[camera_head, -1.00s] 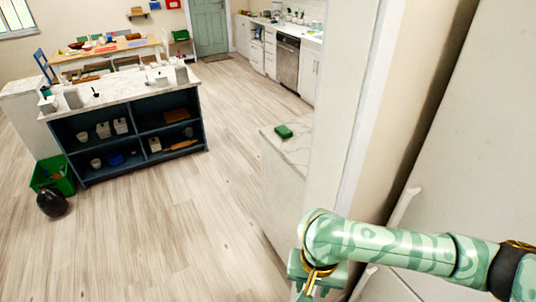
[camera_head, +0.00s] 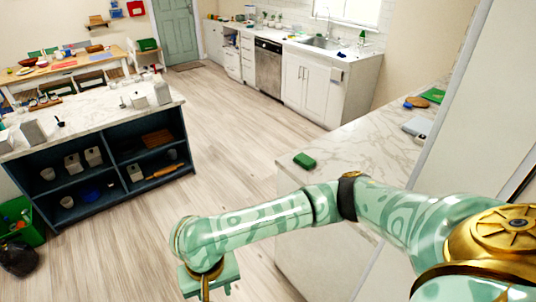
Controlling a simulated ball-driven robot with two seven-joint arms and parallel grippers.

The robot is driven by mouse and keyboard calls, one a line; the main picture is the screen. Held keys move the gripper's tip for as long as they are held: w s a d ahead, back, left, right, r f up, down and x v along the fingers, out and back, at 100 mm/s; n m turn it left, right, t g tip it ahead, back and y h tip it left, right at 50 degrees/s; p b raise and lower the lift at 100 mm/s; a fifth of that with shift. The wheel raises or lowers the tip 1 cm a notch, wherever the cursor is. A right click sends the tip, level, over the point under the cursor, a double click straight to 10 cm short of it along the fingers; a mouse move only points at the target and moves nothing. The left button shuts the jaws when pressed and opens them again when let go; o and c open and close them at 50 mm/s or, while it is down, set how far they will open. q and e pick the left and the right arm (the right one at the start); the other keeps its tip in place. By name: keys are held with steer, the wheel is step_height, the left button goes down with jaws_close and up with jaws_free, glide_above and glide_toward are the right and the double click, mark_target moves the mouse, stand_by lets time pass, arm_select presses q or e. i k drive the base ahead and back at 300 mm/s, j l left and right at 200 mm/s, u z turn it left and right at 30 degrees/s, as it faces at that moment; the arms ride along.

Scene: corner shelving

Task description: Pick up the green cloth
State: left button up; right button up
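A small, folded-looking green item (camera_head: 304,161), possibly the green cloth, lies near the corner of the marble counter (camera_head: 345,150) on the right. A flat green item (camera_head: 433,95) lies farther back on the same counter, and I cannot tell which is the cloth. My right arm stretches across the lower picture in front of the counter. My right gripper (camera_head: 207,288) hangs over the floor, left of the counter and apart from both green items. Its fingers are cut off by the bottom edge, so its opening is unclear. My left gripper is out of view.
A dark blue island (camera_head: 125,192) with filled shelves stands left, with a green bin (camera_head: 22,222) beside it. A sink cabinet (camera_head: 322,88) and dishwasher (camera_head: 268,66) stand behind. Wood floor between island and counter is clear. A pale panel (camera_head: 485,120) closes off the right.

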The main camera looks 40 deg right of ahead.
mark_target(303, 159)
steer(key=i+z, duration=0.15)
steer(key=i, duration=0.35)
steer(key=i+j+z, duration=0.15)
steer(key=i, duration=0.4)
steer(key=i+l+z, duration=0.15)
steer(key=i+z, duration=0.2)
steer(key=z, duration=0.15)
steer(key=i+z, duration=0.45)
steer(key=i+j+z, duration=0.15)
steer(key=z, duration=0.35)
steer(key=i+z, duration=0.7)
steer(key=i, duration=0.15)
steer(key=j, duration=0.05)
